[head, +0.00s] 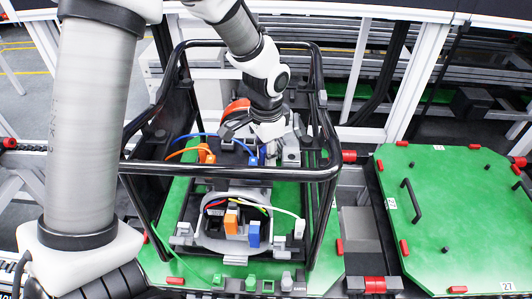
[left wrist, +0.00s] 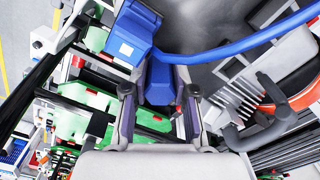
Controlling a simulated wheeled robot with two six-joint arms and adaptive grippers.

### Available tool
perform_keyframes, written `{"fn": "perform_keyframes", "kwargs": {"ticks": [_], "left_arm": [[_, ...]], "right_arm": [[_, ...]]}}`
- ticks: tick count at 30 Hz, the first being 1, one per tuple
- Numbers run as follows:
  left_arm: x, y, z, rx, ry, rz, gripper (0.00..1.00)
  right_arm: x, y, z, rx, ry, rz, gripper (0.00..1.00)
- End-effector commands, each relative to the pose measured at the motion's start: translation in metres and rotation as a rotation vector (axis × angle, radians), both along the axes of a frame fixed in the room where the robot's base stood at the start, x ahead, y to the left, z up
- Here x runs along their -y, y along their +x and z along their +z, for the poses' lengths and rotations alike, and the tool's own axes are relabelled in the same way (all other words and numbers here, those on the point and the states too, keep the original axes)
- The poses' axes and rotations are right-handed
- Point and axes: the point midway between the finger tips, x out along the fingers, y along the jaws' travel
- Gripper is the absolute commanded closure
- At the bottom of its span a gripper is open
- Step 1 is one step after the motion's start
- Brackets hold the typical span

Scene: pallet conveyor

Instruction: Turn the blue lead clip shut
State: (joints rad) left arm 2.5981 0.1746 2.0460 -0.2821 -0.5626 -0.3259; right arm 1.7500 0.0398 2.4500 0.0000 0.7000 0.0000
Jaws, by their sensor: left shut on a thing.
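The blue lead clip (left wrist: 159,82) is between the two fingers of my left gripper (left wrist: 160,104) in the left wrist view. The fingers are shut on it from both sides. A blue block with a pale square label (left wrist: 132,38) joins it at the upper left, and a blue lead (left wrist: 245,42) runs off to the right. In the head view my left gripper (head: 262,146) points down inside the black frame. The blue clip (head: 253,160) shows only partly beneath it. The clip's exact turn angle is hard to tell. My right gripper is not in view.
A black tube frame (head: 225,172) surrounds the work area. An orange clip (head: 206,154) is left of the gripper. Orange (head: 231,221) and blue (head: 253,235) connectors stand in front.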

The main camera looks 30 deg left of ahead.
Motion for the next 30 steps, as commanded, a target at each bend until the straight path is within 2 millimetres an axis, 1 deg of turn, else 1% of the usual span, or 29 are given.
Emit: {"fn": "perform_keyframes", "kwargs": {"ticks": [5, 11, 30], "left_arm": [[0.0002, -0.0007, -0.0015, -0.003, -0.001, 0.063, 1.00], [0.0001, -0.0005, -0.0015, -0.003, -0.001, 0.195, 1.00], [-0.0003, -0.0005, -0.0027, -0.004, -0.001, 0.793, 1.00]], "right_arm": [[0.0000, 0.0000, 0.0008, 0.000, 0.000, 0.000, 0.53], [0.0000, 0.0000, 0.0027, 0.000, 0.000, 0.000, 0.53], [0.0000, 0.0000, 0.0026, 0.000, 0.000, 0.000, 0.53]]}}
